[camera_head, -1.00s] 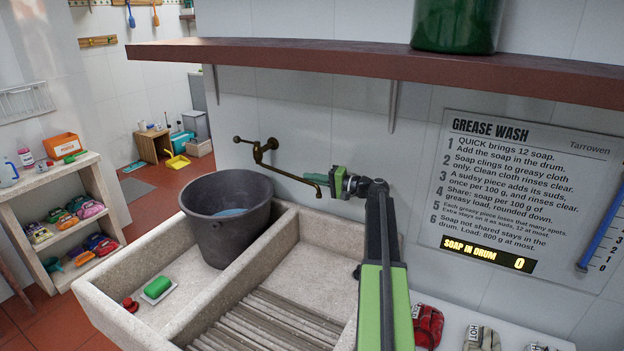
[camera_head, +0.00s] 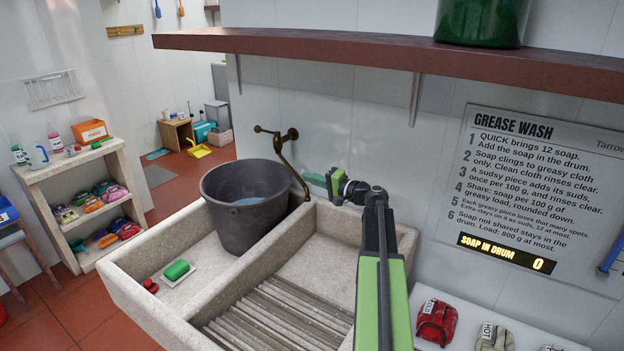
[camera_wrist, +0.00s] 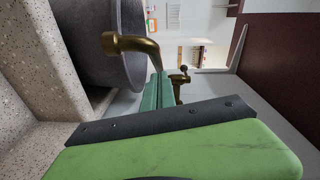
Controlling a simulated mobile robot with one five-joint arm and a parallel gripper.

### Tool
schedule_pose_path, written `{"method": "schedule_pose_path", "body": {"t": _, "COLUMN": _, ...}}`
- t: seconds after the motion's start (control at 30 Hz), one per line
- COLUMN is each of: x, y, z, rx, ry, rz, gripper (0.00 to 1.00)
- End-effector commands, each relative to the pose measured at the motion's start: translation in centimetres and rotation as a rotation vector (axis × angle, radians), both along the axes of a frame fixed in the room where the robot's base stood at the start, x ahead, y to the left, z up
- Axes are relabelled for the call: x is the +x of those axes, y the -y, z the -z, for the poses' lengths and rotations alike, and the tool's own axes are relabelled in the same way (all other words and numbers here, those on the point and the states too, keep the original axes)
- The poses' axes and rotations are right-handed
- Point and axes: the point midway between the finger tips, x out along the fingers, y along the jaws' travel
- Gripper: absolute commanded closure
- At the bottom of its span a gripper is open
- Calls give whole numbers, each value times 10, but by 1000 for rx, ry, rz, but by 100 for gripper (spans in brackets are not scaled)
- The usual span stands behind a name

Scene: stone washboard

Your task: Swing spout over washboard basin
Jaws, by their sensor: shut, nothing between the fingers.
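The brass spout (camera_head: 296,178) comes from a wall tap with a small lever (camera_head: 265,129). It slopes down and right, its tip appearing near the back end of the stone divider. The washboard basin (camera_head: 312,255) is the right compartment, with a ridged washboard (camera_head: 268,318) at its front. My gripper (camera_head: 308,179) is shut and empty, its green fingers pointing left at the spout near its lower end. In the wrist view the spout (camera_wrist: 132,46) curves close beside the shut fingers; I cannot tell whether they touch.
A dark bucket (camera_head: 243,212) with bluish water stands in the left compartment. A green soap block (camera_head: 176,270) lies on a white dish at its front. A brown shelf (camera_head: 400,62) overhangs the tap and my arm.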

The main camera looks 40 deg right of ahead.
Motion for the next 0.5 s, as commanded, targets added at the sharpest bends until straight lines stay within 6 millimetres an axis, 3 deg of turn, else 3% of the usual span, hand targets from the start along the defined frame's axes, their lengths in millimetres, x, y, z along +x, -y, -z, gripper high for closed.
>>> {"method": "schedule_pose_path", "body": {"t": 0.27, "x": -6, "y": 40, "z": -11, "rx": 0, "ry": 0, "rz": -3, "gripper": 100}}
{"method": "schedule_pose_path", "body": {"t": 0.3, "x": -23, "y": 36, "z": -9, "rx": 0, "ry": 0, "rz": -1, "gripper": 100}}
{"method": "schedule_pose_path", "body": {"t": 0.5, "x": -75, "y": 39, "z": -11, "rx": 0, "ry": 0, "rz": 1, "gripper": 100}}
